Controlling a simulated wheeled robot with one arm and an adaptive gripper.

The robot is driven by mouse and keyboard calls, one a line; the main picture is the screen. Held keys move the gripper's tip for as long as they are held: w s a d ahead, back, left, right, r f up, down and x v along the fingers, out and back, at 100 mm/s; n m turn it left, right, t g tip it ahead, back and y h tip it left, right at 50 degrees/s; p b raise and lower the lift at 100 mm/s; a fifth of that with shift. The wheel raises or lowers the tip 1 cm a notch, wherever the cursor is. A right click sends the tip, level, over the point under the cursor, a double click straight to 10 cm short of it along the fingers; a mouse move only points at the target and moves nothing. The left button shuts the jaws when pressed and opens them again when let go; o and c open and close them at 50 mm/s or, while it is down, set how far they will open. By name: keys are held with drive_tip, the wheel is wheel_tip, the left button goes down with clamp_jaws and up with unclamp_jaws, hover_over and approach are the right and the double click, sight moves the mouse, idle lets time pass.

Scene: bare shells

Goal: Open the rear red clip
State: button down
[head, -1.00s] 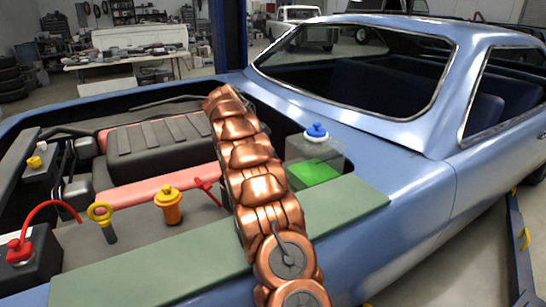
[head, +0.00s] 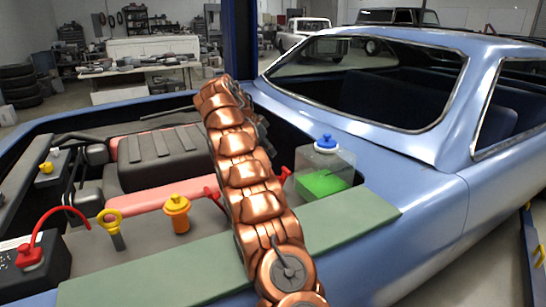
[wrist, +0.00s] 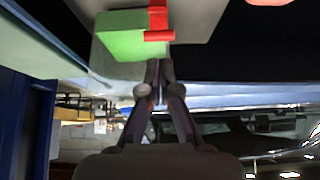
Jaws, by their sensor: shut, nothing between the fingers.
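A red clip (head: 284,174) shows just right of my copper arm in the head view, beside the clear reservoir (head: 342,165) with green fluid. A second red piece (head: 212,194) shows left of the arm, partly covered by it. In the wrist view a red clip (wrist: 158,37), with an upright part and a crossbar, lies against the green fluid block (wrist: 120,38). My gripper (wrist: 160,64) is shut and empty, its fingertips just below the crossbar in the picture; I cannot tell whether they touch it. My arm hides much of the gripper in the head view.
An orange cap (head: 176,214), a yellow dipstick ring (head: 110,218) and a battery (head: 40,258) with a red cable stand left of my arm. The green fender cover (head: 345,217) lies along the near edge. The blue car's windshield (head: 370,85) rises at the right.

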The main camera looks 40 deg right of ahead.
drive_tip(key=s+p+v, duration=0.1)
drive_tip(key=p+v, duration=0.2)
drive_tip(key=v, duration=0.3)
drive_tip(key=shift+w+d+r, duration=0.2)
drive_tip(key=shift+w+r, duration=0.05)
drive_tip(key=shift+w, duration=0.15)
